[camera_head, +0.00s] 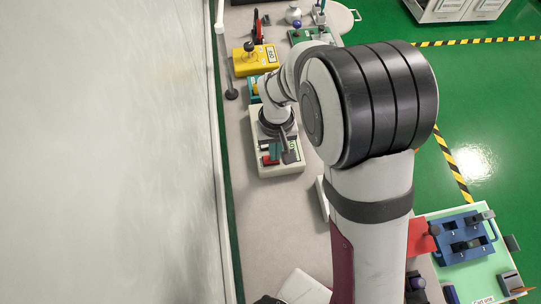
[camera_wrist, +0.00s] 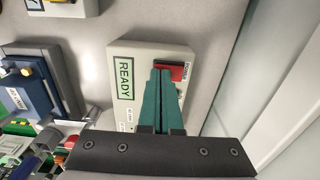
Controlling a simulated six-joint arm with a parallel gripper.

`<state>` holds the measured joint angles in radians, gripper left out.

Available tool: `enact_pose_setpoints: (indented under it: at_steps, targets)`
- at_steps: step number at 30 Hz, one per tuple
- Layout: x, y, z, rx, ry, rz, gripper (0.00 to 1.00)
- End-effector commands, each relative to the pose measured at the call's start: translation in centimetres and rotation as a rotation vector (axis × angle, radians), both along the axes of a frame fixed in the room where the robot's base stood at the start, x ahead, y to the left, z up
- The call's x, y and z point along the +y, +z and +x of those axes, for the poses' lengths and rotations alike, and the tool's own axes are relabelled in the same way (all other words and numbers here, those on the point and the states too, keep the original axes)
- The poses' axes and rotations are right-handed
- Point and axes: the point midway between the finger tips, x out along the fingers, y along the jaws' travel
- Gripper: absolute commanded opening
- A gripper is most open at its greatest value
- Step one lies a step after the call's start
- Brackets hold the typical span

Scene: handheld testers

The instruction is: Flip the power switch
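The tester with the power switch is a pale box (camera_wrist: 125,50) with a green READY display (camera_wrist: 124,79). Its red switch (camera_wrist: 172,72), beside a POWER label, is partly hidden behind my fingers in the wrist view. In the head view the box (camera_head: 278,170) sits on the bench below my wrist, and the red switch (camera_head: 266,161) shows at its left. My gripper (camera_wrist: 160,73) has its teal fingers together with nothing seen between them. Their tips overlap the switch's left side in the wrist view; I cannot tell whether they touch it.
A blue device (camera_wrist: 38,85) stands left of the box in the wrist view. A yellow box (camera_head: 255,60) with a black knob stands farther along the bench. A pale wall (camera_head: 110,150) runs along the left. A blue device (camera_head: 466,236) is at the lower right.

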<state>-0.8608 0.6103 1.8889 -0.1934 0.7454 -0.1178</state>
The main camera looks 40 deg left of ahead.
Motion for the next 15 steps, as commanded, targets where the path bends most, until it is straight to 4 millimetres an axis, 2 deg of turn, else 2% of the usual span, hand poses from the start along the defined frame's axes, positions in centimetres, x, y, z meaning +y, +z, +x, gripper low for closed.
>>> enact_pose_setpoints:
  at_steps: [4, 15]
  targets:
    - [0.0, 0.4, 0.0, 0.000, 0.000, 0.000, 0.00]
    - [0.0, 4.6, 0.0, 0.000, -0.001, 0.001, 0.00]
